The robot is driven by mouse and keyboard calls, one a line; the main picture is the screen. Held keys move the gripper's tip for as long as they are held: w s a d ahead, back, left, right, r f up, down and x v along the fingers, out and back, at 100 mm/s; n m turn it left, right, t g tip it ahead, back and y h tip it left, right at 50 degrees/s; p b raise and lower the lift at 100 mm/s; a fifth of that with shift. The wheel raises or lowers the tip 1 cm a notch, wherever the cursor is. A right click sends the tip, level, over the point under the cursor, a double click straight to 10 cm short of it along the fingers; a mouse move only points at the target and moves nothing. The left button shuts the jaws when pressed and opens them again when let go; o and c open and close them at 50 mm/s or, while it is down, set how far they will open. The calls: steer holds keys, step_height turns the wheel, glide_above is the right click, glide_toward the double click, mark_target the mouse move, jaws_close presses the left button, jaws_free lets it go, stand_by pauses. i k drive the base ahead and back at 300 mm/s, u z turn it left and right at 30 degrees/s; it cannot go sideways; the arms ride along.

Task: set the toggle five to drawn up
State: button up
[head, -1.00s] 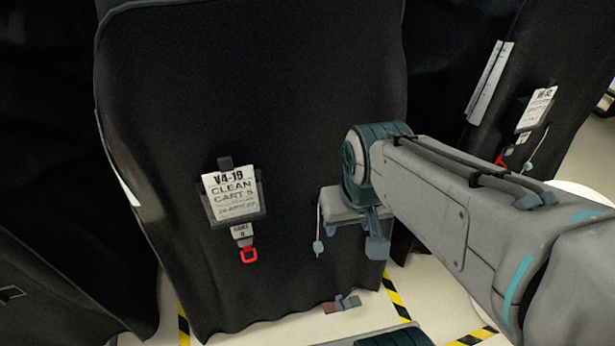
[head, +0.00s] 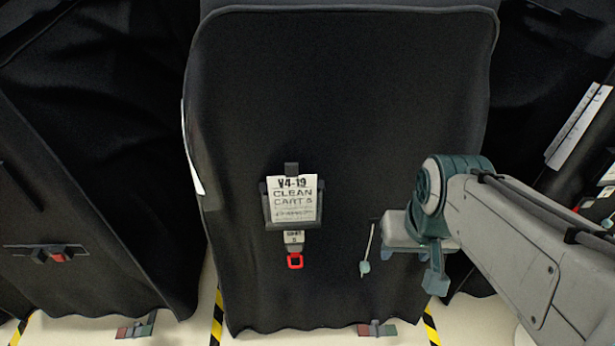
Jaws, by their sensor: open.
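The toggle (head: 365,267) is a small pale teal piece on the end of a thin light cord. It hangs low on the right part of the black cover (head: 340,120) of the cart labelled V4-19 Clean Cart 5. The cord runs up to a small dark fitting beside my gripper. My gripper (head: 405,249) is open, just right of the cord and slightly above the toggle. It appears empty and apart from the cord, though the depth between them is hard to judge. My wrist hides part of the fingers.
A label holder (head: 291,202) with a tag and a red ring (head: 295,261) hangs left of the toggle. Other covered carts stand close on both sides. Coloured pedals (head: 377,329) show under the cover's bottom edge. Yellow-black tape (head: 217,318) marks the floor.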

mark_target(364, 267)
steer(key=z, duration=2.15)
steer(key=k, duration=1.15)
steer(key=u, duration=1.7)
steer(key=i, duration=0.5)
